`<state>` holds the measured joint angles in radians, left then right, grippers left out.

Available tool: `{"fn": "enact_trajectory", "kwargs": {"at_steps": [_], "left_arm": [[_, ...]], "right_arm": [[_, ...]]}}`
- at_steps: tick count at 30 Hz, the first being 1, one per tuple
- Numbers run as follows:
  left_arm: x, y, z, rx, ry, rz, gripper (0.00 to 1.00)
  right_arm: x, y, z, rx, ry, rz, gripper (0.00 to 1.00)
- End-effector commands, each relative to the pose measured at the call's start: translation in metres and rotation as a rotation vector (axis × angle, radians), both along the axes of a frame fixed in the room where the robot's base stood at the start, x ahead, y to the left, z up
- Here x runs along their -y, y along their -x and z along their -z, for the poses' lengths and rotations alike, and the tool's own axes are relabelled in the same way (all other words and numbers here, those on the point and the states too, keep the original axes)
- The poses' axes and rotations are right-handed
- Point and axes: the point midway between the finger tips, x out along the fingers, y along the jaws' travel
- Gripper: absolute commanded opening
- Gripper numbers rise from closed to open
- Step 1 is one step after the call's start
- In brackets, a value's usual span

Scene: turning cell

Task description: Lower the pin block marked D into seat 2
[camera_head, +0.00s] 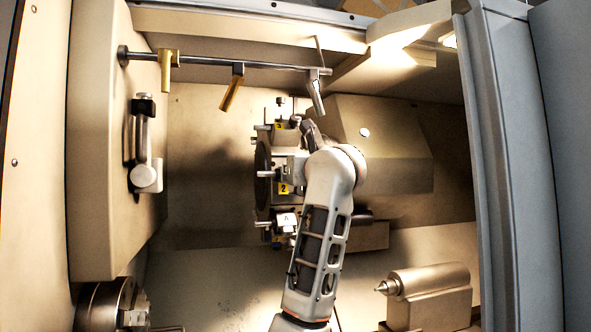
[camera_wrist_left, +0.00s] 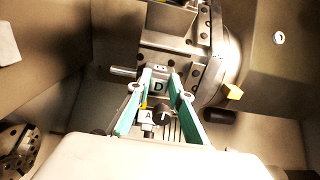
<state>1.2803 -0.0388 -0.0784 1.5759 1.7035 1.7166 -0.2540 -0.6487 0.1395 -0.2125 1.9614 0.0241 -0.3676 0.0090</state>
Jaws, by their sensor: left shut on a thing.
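The pin block marked D (camera_wrist_left: 158,87) is between the green-edged fingers of my left gripper (camera_wrist_left: 161,78), which is shut on it. A metal pin sticks out to its left. In the head view, a grey block with a left-pointing pin (camera_head: 264,173), apparently block D, is at the turret beside my arm, just above the yellow tag 2 (camera_head: 283,189). My wrist hides most of the gripper there. The frames do not show whether the block is above seat 2 or down in it. My right gripper is out of view.
A block marked A (camera_head: 286,218) sits below tag 2; it also shows in the wrist view (camera_wrist_left: 148,116). Tag 3 (camera_head: 278,126) is above. A rail (camera_head: 200,60) with hanging nozzles crosses the top. A tailstock (camera_head: 430,285) stands at lower right.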

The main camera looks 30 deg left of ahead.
Motion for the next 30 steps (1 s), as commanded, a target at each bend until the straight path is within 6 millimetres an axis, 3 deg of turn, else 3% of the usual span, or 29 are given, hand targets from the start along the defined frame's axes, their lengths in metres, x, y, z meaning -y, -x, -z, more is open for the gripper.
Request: {"fn": "enact_trajectory", "kwargs": {"at_steps": [13, 14, 15, 16, 30], "left_arm": [[0.0, 0.0027, -0.002, 0.007, -0.007, -0.002, 0.0], [0.0, 0.0027, -0.002, 0.007, -0.007, -0.002, 0.26], [0.0001, 0.0026, -0.0019, 0.007, -0.007, -0.002, 0.36], [0.0001, 0.0025, -0.0016, 0.007, -0.006, -0.002, 0.4], [0.0084, 0.0062, 0.0036, 0.001, 0.002, 0.003, 0.4]], "right_arm": [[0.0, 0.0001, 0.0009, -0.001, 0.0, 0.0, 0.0], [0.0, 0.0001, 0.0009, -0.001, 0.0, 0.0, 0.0], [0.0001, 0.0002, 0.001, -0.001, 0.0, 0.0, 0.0], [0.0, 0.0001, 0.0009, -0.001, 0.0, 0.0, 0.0], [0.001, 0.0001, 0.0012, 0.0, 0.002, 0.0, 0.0]]}}
